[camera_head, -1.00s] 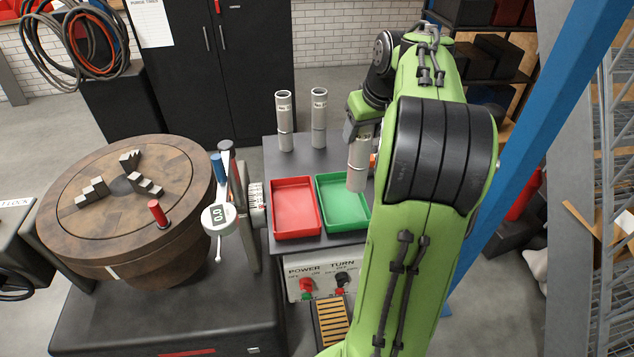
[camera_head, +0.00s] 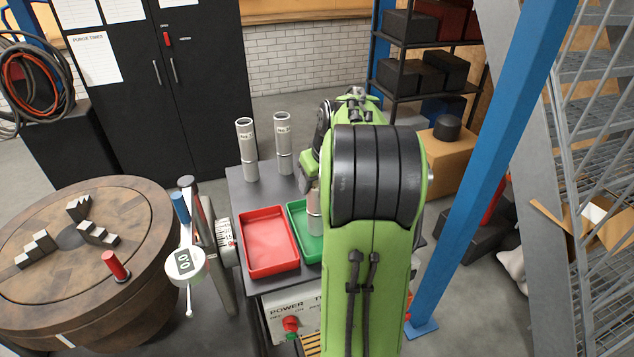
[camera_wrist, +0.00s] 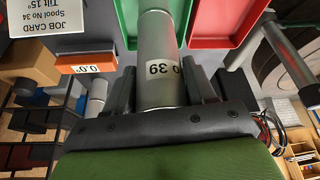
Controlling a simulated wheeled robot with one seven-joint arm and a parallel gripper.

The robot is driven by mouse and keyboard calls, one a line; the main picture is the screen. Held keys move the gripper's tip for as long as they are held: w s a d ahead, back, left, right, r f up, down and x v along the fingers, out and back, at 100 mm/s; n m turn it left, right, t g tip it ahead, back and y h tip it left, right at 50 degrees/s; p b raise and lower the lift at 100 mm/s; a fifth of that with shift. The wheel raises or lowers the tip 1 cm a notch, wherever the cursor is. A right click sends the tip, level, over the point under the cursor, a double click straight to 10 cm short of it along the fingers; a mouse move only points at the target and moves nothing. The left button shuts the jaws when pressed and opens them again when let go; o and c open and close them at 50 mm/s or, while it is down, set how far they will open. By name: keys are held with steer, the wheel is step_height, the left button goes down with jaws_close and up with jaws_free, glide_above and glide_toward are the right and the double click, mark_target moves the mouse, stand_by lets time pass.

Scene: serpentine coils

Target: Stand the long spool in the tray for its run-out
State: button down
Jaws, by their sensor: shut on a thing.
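A grey cylindrical spool (camera_wrist: 160,50) with a label reading "39" is between the fingers of my gripper (camera_wrist: 163,82) in the wrist view. My gripper is shut on it. In the head view the spool (camera_head: 314,213) shows in part, upright or nearly so, its lower end over the green tray (camera_head: 294,222). My arm hides the rest of it and most of that tray. I cannot tell whether it touches the tray floor. The red tray (camera_head: 268,240) is empty, left of the green one. Two more grey spools (camera_head: 246,150) (camera_head: 283,145) stand upright behind the trays.
A panel with knobs (camera_head: 285,315) is below the trays. A blue post (camera_head: 490,170) rises at right. A job card (camera_wrist: 48,20) reads "Spool No 34, Tilt 15°".

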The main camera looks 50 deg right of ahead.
steer(key=c, duration=0.8)
jaws_free()
steer(key=shift+f, duration=0.1)
steer(key=o, duration=0.4)
